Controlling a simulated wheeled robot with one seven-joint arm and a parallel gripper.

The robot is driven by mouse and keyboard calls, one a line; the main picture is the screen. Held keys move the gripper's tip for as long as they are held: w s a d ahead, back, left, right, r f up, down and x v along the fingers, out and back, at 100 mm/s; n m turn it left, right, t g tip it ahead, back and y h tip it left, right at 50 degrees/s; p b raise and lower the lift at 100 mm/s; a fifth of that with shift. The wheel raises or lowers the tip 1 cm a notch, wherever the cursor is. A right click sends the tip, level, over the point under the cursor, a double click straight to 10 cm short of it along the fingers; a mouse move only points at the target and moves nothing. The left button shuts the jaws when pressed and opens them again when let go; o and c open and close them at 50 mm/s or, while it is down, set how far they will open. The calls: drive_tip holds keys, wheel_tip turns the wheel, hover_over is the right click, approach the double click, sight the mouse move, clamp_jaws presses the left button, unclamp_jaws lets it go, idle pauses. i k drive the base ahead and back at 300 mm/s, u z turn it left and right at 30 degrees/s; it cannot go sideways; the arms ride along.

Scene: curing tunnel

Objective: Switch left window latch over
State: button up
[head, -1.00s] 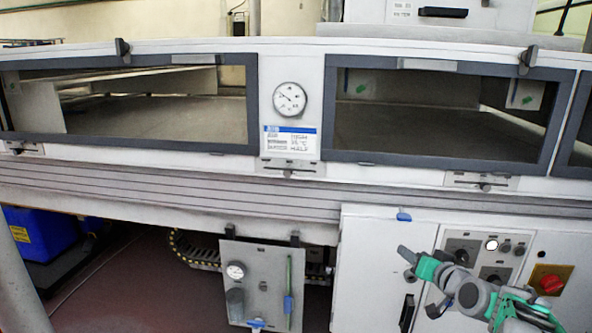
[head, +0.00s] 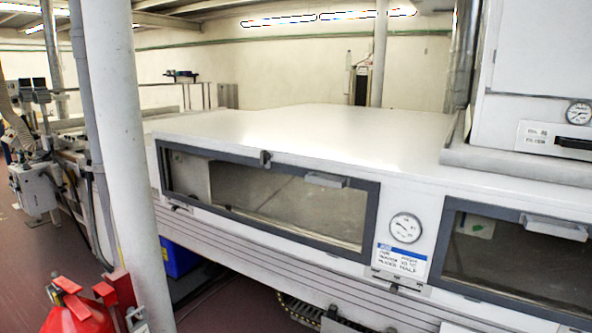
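The left window (head: 280,207) of the long white tunnel has a dark grey frame and a glass pane, and it looks shut. A small dark latch (head: 265,159) stands upright on the top edge of its frame, about midway along. A light grey handle (head: 326,180) sits on the top rail to the right of the latch. My gripper is not in view.
A white pillar (head: 120,150) stands in front of the tunnel's left end, with red equipment (head: 85,306) at its foot. A blue box (head: 178,258) is under the tunnel. A round gauge (head: 406,228) separates the left window from the right window (head: 515,255).

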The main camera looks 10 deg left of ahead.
sight(265, 157)
drive_tip(key=u, duration=0.35)
drive_tip(key=i, duration=0.4)
drive_tip(key=u, duration=1.5)
drive_tip(key=i, duration=1.25)
drive_tip(key=u, duration=1.4)
